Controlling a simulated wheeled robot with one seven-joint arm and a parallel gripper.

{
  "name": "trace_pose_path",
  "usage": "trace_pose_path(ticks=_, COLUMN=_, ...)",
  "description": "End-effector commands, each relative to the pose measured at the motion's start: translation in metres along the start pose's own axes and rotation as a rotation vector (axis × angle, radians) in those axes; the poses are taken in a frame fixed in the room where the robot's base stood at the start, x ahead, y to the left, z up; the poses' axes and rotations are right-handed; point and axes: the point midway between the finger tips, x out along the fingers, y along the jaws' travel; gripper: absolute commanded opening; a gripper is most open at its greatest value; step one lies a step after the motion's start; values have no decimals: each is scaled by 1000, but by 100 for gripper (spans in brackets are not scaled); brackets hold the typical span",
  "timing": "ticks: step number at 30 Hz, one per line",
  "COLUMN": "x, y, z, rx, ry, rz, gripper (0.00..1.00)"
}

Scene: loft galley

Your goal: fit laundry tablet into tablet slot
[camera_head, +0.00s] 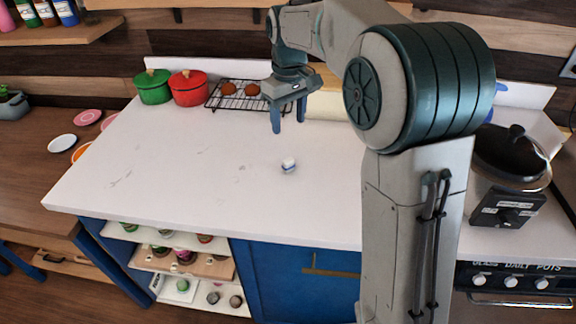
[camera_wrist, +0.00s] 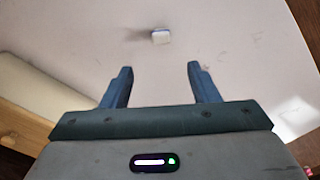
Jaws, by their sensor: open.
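The laundry tablet (camera_head: 289,166) is a small white and blue block lying on the white counter, in front of my gripper in the head view. In the wrist view the tablet (camera_wrist: 161,37) lies beyond the fingertips, roughly centred between them. My gripper (camera_head: 288,118) points down above the counter, apart from the tablet. In the wrist view its two blue fingers (camera_wrist: 159,72) are spread with nothing between them. I cannot make out a tablet slot for certain; a dark box with a white label (camera_head: 507,208) stands on the counter at the right.
Green (camera_head: 154,87) and red (camera_head: 190,89) pots and a cooling rack (camera_head: 235,95) with round brown items stand at the back. My arm hides part of the counter. The counter around the tablet is clear.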

Motion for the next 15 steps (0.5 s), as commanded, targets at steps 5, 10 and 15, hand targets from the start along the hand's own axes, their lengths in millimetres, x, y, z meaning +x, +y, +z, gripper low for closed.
trace_pose_path(ticks=5, x=38, y=0, z=2, rx=1, ry=-5, rz=-2, gripper=55)
trace_pose_path(ticks=10, x=62, y=0, z=1, rx=1, ry=-2, rz=-1, gripper=55)
trace_pose_path(ticks=15, x=72, y=0, z=1, rx=2, ry=-2, rz=-1, gripper=55)
